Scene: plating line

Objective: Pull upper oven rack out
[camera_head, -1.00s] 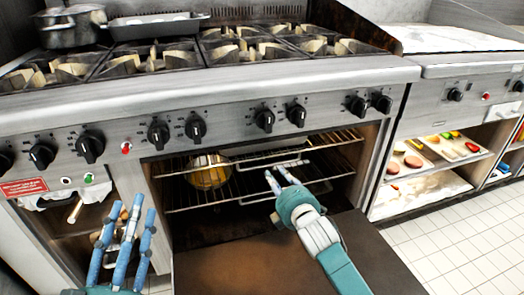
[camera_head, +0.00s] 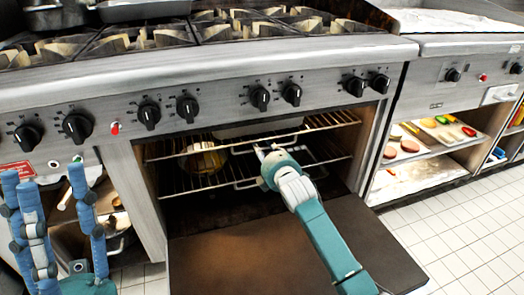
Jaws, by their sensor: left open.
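The oven stands open. Its upper rack (camera_head: 330,122) is a wire rack spanning the cavity, with a dipped handle-like bar at the middle of its front. My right gripper (camera_head: 266,149) is at the oven mouth, its fingertips close to that bar. Whether they touch or grip it I cannot tell, as the hand hides part of the fingers. The lower rack (camera_head: 180,191) sits below. My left gripper (camera_head: 55,200) is at the lower left, fingers spread, empty and away from the oven cavity.
The lowered oven door (camera_head: 240,240) lies under my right arm. A glass bowl (camera_head: 203,160) and a pale tray (camera_head: 235,131) are inside the oven. Knobs line the front panel (camera_head: 225,95). Shelves with food trays (camera_head: 405,145) stand at right; the tiled floor (camera_head: 455,230) is clear.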

